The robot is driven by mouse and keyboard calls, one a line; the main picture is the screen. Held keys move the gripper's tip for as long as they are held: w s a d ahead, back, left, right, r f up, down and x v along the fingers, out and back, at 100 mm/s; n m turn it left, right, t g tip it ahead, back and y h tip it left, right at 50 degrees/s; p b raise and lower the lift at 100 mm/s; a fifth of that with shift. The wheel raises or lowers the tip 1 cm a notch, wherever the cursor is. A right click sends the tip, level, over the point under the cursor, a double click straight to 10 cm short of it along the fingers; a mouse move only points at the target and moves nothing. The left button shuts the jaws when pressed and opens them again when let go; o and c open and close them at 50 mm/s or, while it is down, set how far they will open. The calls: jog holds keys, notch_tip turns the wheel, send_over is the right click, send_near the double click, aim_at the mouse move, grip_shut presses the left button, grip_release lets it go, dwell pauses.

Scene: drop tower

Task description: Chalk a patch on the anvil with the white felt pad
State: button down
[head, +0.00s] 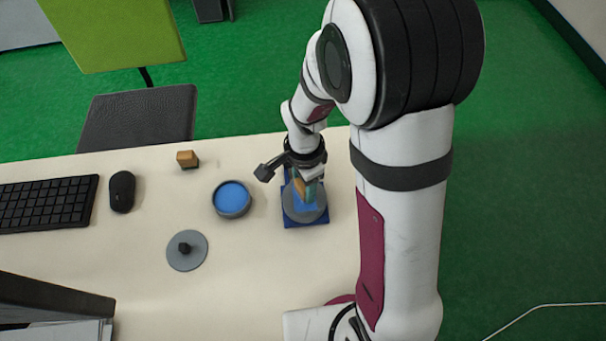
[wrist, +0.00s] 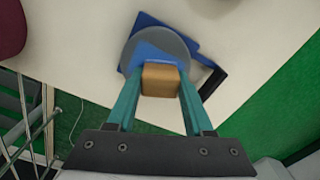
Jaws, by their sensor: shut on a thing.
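My gripper (head: 306,193) is at the anvil (head: 290,209), a grey disc on a blue base (head: 307,223) near the table's right side. The anvil also shows in the wrist view (wrist: 183,42). The green fingers (wrist: 160,90) are shut on a wooden block (wrist: 161,82), the pad's holder. Blue shows at the block's far end, over the disc; I cannot tell whether it is the pad's face or a patch on the anvil. No white felt shows. Whether the pad touches the anvil is hidden. A round tin (head: 232,198) with blue inside stands open left of the anvil.
A grey disc lid with a black knob (head: 187,250) lies left of the tin. Another wooden block (head: 187,159) sits near the far edge. A mouse (head: 121,191) and keyboard (head: 48,204) are at the left. The table between tin and anvil is clear.

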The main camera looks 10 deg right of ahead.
jog(key=shift+s+r, duration=0.1)
jog(key=shift+s, duration=2.1)
notch_tip(320, 180, up, 8)
